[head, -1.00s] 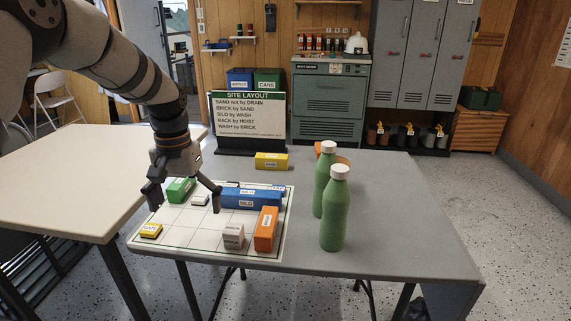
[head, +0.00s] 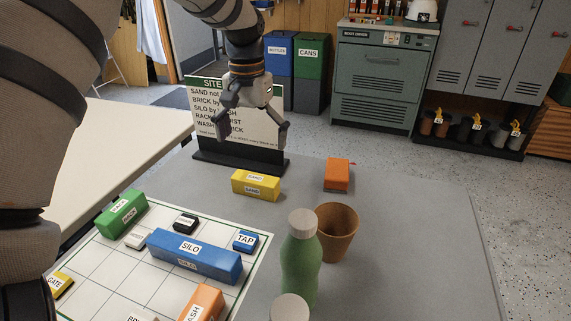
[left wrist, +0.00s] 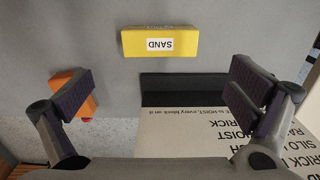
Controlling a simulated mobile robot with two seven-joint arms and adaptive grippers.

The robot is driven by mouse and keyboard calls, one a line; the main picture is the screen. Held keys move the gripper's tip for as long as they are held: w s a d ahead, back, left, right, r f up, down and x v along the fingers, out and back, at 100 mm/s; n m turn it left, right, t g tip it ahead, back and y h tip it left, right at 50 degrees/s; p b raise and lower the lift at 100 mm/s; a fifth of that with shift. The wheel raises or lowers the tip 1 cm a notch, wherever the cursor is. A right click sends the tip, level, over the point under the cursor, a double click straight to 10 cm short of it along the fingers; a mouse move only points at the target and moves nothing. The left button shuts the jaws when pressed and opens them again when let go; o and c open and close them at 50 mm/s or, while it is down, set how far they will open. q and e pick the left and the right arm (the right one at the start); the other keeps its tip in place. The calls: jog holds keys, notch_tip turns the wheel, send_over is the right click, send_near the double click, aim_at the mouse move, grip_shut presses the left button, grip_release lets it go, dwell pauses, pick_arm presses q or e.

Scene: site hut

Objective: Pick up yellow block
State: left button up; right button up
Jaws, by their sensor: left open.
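The yellow block (head: 255,185), labelled SAND, lies on the grey table (head: 400,245) beyond the white grid board. In the left wrist view the yellow block (left wrist: 160,42) lies ahead of the fingers, near the top of the picture and between their lines. My left gripper (head: 252,122) is open and empty. It hangs above the table in front of the sign, behind the yellow block in the head view. Its two fingers show apart in the left wrist view (left wrist: 160,95). The right gripper does not show.
The SITE LAYOUT sign (head: 235,115) stands on a black base (head: 240,162) just behind the yellow block. The grid board (head: 110,262) holds a blue SILO block (head: 194,255) and several others.

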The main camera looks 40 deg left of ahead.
aim_at(254, 179)
pick_arm(q)
jog(key=f, duration=0.3)
jog(key=s+f, duration=0.1)
jog(key=f, duration=0.2)
jog(key=shift+s, duration=0.15)
jog(key=f, duration=0.3)
jog(key=f+b, duration=0.1)
jog(key=f, duration=0.1)
jog(key=shift+w+d+f, duration=0.1)
jog(key=shift+w+f, duration=0.2)
jog(key=shift+f, duration=0.05)
jog(key=shift+r, duration=0.1)
jog(key=c, duration=1)
